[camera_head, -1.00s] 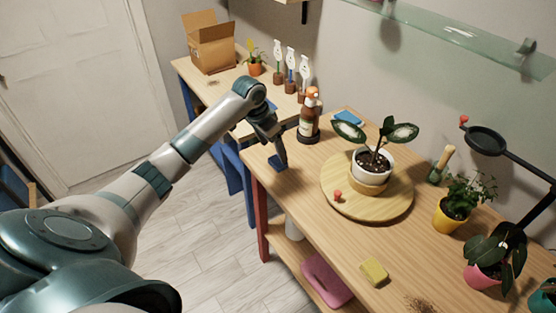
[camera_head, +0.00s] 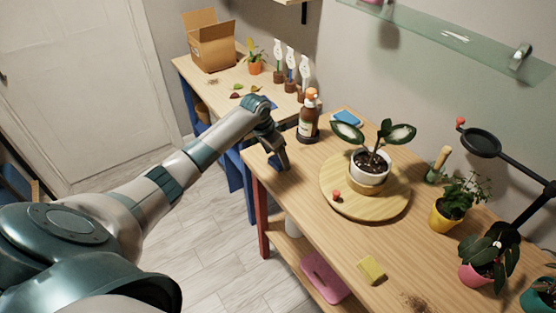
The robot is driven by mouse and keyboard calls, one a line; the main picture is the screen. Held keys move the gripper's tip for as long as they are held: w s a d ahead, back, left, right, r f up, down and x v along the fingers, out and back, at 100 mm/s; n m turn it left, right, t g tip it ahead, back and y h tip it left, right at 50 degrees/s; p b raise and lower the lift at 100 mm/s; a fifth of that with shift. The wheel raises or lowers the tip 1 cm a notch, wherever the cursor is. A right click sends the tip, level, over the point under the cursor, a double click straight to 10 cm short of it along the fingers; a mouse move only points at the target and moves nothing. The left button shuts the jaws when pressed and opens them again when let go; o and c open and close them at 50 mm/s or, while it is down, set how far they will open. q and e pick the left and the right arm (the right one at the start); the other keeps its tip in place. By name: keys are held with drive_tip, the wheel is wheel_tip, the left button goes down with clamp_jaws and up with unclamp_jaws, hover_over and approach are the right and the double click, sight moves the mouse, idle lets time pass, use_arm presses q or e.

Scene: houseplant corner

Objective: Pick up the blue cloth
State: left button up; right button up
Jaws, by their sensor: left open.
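The blue cloth (camera_head: 347,118) lies flat and folded on the wooden table near the wall, right of the spray bottle and behind the potted plant. My left gripper (camera_head: 279,164) is open and empty, low over the table's left end. It is in front of and to the left of the bottle, well apart from the cloth. Whether its fingertips touch the tabletop I cannot tell. My right gripper is not in view.
The brown bottle with an orange top (camera_head: 309,117) stands between my left gripper and the cloth. A round wooden board (camera_head: 335,204) carries a white-potted plant (camera_head: 371,167). A yellow sponge (camera_head: 371,269) lies at the front edge. Bare tabletop lies left of the board.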

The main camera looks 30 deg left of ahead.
use_arm(q)
drive_tip(key=shift+w+f, duration=0.1)
drive_tip(key=shift+f, duration=0.35)
drive_tip(key=c, duration=1.1)
drive_tip(key=shift+r, duration=0.15)
